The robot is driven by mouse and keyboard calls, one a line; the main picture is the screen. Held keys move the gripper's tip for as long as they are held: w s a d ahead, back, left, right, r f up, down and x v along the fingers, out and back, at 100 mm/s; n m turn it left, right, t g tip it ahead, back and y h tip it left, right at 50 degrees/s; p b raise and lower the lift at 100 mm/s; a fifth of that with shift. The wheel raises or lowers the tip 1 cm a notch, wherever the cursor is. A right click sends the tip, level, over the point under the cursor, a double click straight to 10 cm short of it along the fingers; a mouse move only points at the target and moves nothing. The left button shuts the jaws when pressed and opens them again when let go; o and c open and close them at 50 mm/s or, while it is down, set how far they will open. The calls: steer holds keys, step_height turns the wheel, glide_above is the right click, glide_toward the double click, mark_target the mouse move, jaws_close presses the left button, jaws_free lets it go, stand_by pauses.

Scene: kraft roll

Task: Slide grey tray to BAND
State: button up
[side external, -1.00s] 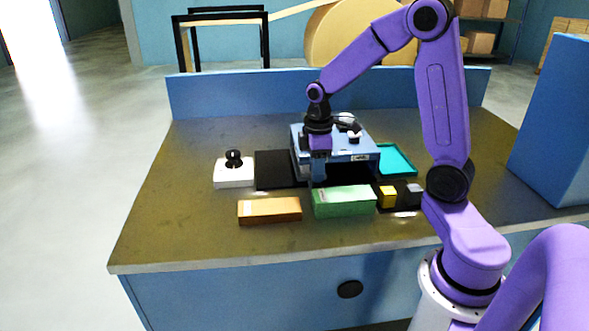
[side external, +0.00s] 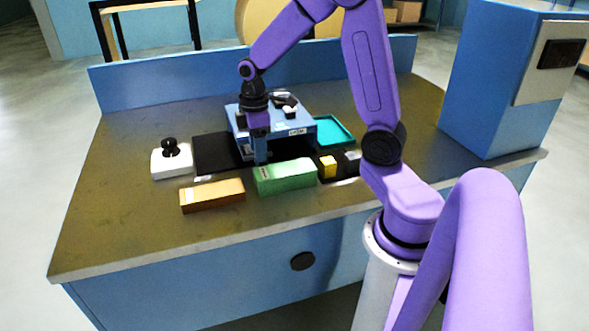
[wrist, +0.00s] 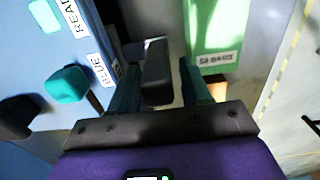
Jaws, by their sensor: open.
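My gripper (side external: 260,158) points down at the front of a blue device (side external: 305,137), just behind a green box (side external: 287,178). In the wrist view the fingers (wrist: 160,88) are apart, with a dark grey upright piece (wrist: 157,66) between them. Whether the fingers touch it, and whether it belongs to a grey tray, I cannot tell. The blue device (wrist: 70,100) carries labels reading "BLUE" and "READ", partly cut off, and a teal knob (wrist: 67,85). No label reading BAND is legible. A teal tray (side external: 333,131) lies at the device's right.
The green box shows a "50 BAGS" label. An orange-brown box (side external: 212,196) lies front left. A white block with a black knob (side external: 171,160) stands left of a black mat (side external: 212,153). A yellow block (side external: 327,167) is right of the green box.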

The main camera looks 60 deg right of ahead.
steer(key=w+a, duration=0.8)
step_height(320, 180, up, 18)
steer(key=f, duration=0.1)
steer(key=s+a+f+n, duration=0.1)
steer(key=s+a+f, duration=0.1)
steer(key=s+a, duration=0.35)
steer(key=s+a+f+n, duration=0.1)
steer(key=s+a+f, duration=0.2)
steer(key=s, duration=0.5)
steer(key=s+d+f, duration=0.1)
steer(key=s+f, duration=0.2)
steer(key=s, duration=0.5)
steer(key=s+f+n, duration=0.1)
steer(key=s+f, duration=0.3)
steer(key=s, duration=0.5)
steer(key=shift+d+f+n, duration=0.25)
steer(key=shift+d+n, duration=0.05)
steer(key=shift+d, duration=0.05)
